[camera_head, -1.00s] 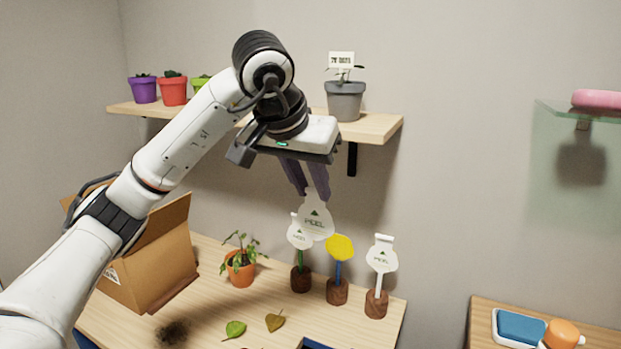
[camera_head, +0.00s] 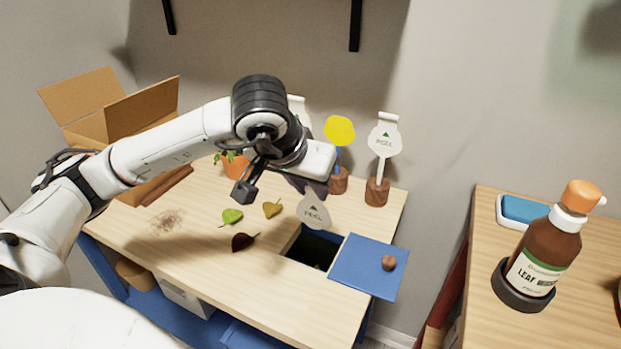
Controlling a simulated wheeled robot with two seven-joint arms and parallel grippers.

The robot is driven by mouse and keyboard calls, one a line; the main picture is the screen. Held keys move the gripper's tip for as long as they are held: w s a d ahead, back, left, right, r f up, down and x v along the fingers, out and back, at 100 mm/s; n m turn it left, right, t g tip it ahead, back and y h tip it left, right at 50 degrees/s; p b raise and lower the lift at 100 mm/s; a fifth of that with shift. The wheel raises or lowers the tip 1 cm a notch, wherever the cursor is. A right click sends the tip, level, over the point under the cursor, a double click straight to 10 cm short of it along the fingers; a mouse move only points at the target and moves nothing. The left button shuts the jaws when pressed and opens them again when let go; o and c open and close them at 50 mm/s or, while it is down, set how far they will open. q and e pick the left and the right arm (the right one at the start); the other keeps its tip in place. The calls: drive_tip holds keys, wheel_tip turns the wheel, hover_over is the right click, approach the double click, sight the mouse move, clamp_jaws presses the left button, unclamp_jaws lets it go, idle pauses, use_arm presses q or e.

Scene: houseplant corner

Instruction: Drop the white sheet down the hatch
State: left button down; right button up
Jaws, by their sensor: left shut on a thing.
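The sheet hangs down from the fingers, above the back of the hatch (camera_head: 308,251) as seen here. The hatch is a dark opening in the wooden table top, and the sheet looks clear of it. A blue lid (camera_head: 360,268) with a round brown knob (camera_head: 389,262) lies just right of the opening. My right gripper is not in view.
A yellow disc (camera_head: 340,130) and a white printed piece (camera_head: 384,140) stand on stakes in brown bases behind. Several leaves (camera_head: 232,215) lie left of the hatch. A cardboard box (camera_head: 130,120) stands at left, and a brown bottle (camera_head: 545,255) on the right table.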

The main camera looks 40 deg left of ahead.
sight(313, 223)
use_arm(q)
wheel_tip(313, 223, down, 5)
drive_tip(key=b, duration=0.3)
drive_tip(key=shift+f+b, duration=0.1)
drive_tip(key=shift+b, duration=0.2)
wheel_tip(313, 223, down, 3)
drive_tip(key=b, duration=0.3)
drive_tip(key=shift+f+b, duration=1.25)
drive_tip(key=shift+f, duration=0.15)
drive_tip(key=c, duration=1.4)
unclamp_jaws()
drive_tip(key=shift+r, duration=0.1)
